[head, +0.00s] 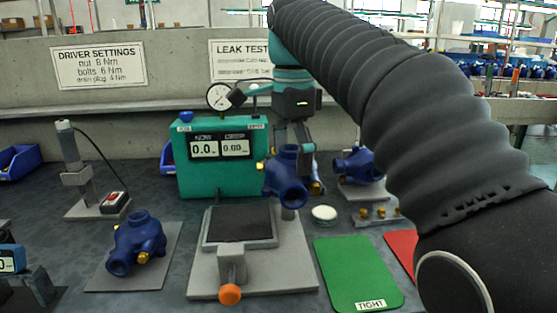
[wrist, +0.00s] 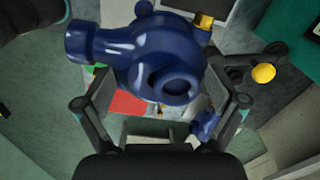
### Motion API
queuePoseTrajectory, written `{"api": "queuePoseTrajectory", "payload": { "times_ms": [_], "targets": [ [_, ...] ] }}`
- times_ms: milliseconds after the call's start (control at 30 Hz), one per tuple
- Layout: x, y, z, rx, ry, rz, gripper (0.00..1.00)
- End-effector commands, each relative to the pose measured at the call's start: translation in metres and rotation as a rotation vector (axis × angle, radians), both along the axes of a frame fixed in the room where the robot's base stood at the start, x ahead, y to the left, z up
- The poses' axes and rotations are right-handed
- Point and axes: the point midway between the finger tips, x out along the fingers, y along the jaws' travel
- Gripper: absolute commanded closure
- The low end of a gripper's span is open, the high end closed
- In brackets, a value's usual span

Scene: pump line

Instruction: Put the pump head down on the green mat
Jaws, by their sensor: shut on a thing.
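My gripper (head: 292,158) is shut on a blue pump head (head: 287,184) with brass fittings, holding it up near the back right of the grey test fixture (head: 300,270). In the wrist view the pump head (wrist: 150,50) lies between the two fingers of my gripper (wrist: 160,78). The green mat (head: 350,270), labelled TIGHT, lies flat and empty on the bench, to the right of the fixture and nearer the front than the held pump head. A small green patch shows at the left in the wrist view, partly hidden by the pump head.
A red mat (head: 402,246) lies right of the green one, partly behind my arm. Other blue pump heads sit on grey plates at left (head: 137,242) and back right (head: 358,165). A round white-topped tin (head: 324,213) stands behind the green mat. The leak tester (head: 190,180) stands behind the fixture.

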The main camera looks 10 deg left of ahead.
Motion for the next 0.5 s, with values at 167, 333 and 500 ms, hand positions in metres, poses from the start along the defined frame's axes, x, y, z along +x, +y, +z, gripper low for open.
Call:
{"api": "queuePoseTrajectory", "payload": {
  "times_ms": [167,333,500],
  "targets": [
    [-0.001,-0.002,0.010,0.000,-0.001,0.000,0.50],
    [-0.001,-0.002,0.016,0.001,-0.002,0.000,0.50],
    [0.000,-0.001,0.022,0.001,-0.002,0.000,0.50]
  ]
}}
